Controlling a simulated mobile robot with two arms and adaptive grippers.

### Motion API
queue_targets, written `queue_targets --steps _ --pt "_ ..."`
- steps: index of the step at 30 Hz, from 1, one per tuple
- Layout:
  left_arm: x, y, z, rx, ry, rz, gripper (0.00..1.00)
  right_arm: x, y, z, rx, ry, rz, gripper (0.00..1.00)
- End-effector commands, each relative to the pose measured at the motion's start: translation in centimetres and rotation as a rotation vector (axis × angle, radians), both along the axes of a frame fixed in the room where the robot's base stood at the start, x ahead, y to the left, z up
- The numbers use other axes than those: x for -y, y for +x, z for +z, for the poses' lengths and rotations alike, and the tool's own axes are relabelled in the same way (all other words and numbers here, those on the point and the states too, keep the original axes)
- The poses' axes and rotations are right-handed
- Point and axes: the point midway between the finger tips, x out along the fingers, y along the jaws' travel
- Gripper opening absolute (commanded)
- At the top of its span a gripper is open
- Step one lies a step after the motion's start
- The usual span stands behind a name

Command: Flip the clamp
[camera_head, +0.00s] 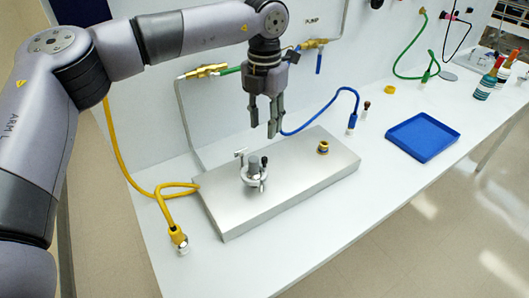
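The clamp (254,173) is a small grey metal fixture with dark handles, standing on a silver metal block (300,185) on the white bench. My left gripper (263,128) hangs pointing down above the back of the block, above and slightly behind the clamp in the picture. Its dark fingers are apart with nothing between them, and it does not appear to touch the clamp. The exact height of the fingertips over the block is hard to tell. My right gripper is not in view.
A brass ring (323,148) sits on the block's right part. A yellow hose (150,192) lies left of the block and a blue hose (325,108) behind it. A blue tray (422,137) and bottles (487,80) stand to the right. The bench front is clear.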

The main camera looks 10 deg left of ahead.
Motion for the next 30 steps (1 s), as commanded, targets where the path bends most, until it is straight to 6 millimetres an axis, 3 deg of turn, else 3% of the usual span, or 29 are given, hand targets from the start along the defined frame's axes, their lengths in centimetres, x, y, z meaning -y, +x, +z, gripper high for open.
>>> queue_targets --steps 9,15,28,30 --pt "0.0 -0.1 -6.7 -0.004 0.0 0.0 0.35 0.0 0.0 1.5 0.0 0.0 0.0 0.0" --pt "0.0 0.0 -9.5 -0.002 0.001 0.0 0.35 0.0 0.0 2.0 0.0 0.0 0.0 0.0" --pt "0.0 0.0 -10.6 0.0 0.0 0.0 0.35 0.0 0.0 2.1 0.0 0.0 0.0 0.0" --pt "0.0 0.0 -10.6 0.0 0.0 0.0 0.3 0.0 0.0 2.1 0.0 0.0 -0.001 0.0"
